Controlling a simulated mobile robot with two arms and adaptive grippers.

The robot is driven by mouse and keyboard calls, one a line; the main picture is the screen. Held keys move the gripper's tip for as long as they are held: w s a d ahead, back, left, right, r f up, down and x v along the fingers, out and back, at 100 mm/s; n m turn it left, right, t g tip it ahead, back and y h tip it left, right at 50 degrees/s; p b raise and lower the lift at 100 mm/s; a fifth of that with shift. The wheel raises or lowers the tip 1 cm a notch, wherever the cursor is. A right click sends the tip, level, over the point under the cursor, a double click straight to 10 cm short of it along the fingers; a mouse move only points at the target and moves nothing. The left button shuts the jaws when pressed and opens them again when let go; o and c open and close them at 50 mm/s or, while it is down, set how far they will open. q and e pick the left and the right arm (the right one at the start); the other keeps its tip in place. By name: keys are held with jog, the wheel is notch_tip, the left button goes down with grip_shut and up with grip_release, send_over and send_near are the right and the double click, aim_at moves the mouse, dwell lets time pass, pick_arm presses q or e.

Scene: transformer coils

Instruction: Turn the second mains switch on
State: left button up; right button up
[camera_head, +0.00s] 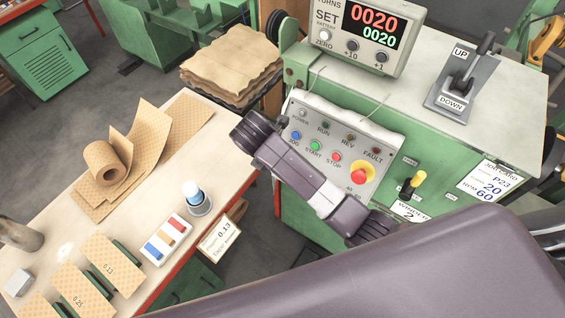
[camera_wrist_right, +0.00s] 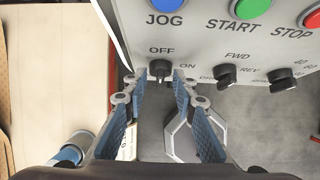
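In the right wrist view a small black rotary switch (camera_wrist_right: 160,70) sits on the grey control panel (camera_wrist_right: 200,48), with OFF printed above it and ON to its right. Its grip looks roughly upright, toward OFF. My right gripper (camera_wrist_right: 157,88) is open, its two blue-padded fingers on either side of and just below the switch; I cannot tell whether they touch it. In the head view my own arm covers the lower part of the panel (camera_head: 375,146), and the switch and right gripper are hidden. A yellow-tipped lever (camera_head: 413,184) stands by a WINDER 2 label. My left gripper is not in view.
FWD/REV (camera_wrist_right: 226,76) and another black knob (camera_wrist_right: 283,79) sit right of the switch. The JOG (camera_wrist_right: 167,8), START and STOP buttons are above. A red emergency button (camera_head: 361,173) is on the panel. A workbench (camera_head: 190,113) with paper and samples stands left.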

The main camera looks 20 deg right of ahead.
jog(key=shift+d+f, duration=0.15)
jog(key=shift+f, duration=0.35)
jog(key=shift+w, duration=0.1)
grip_shut()
